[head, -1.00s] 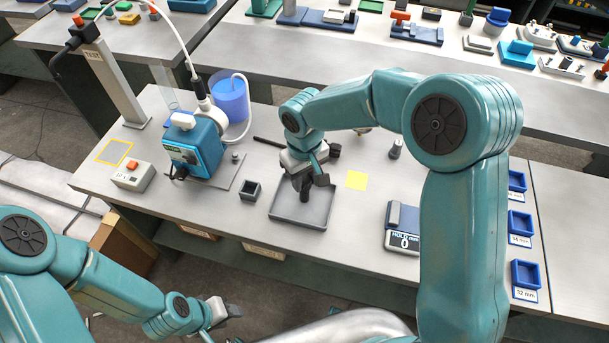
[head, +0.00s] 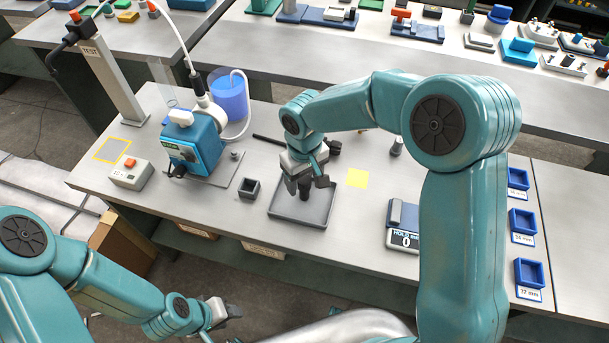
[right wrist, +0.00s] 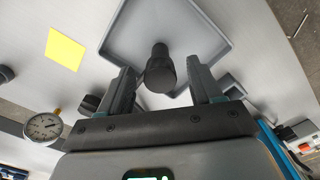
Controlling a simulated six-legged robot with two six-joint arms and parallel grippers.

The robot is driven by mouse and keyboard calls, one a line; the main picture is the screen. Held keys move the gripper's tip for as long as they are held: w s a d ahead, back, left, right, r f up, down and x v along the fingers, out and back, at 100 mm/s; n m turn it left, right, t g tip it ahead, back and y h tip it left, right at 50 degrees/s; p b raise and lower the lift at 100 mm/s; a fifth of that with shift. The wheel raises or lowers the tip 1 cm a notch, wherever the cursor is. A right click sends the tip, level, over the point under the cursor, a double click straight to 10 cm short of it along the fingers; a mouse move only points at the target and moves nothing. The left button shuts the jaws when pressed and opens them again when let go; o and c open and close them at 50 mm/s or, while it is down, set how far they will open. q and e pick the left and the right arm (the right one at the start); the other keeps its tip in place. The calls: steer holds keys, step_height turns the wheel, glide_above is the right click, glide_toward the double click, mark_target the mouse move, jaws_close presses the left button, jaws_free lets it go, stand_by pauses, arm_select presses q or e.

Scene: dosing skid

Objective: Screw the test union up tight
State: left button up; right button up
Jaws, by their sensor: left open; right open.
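The post labelled TEST (head: 112,85) stands at the left of the bench, with a black fitting (head: 78,30) at its top. I cannot tell from here how tight that fitting is. My right gripper (head: 306,186) is open and points down over the grey tray (head: 283,214). A dark cylindrical piece (right wrist: 160,72) with a wider round end is between its spread fingers in the right wrist view, with gaps on both sides. In the head view this piece is partly hidden by the gripper. My left gripper (head: 226,312) is open and empty, in front of the bench.
A blue pump (head: 195,147) with a white hose and a blue container (head: 230,97) stand left of the tray. A small dark block (head: 249,188), a yellow square (head: 357,178) and a display unit (head: 403,225) lie around the tray. A gauge (right wrist: 43,127) shows in the right wrist view.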

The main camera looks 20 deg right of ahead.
mark_target(305, 179)
step_height(305, 179, up, 16)
steer(key=shift+r+p, duration=0.15)
steer(key=shift+p, duration=0.3)
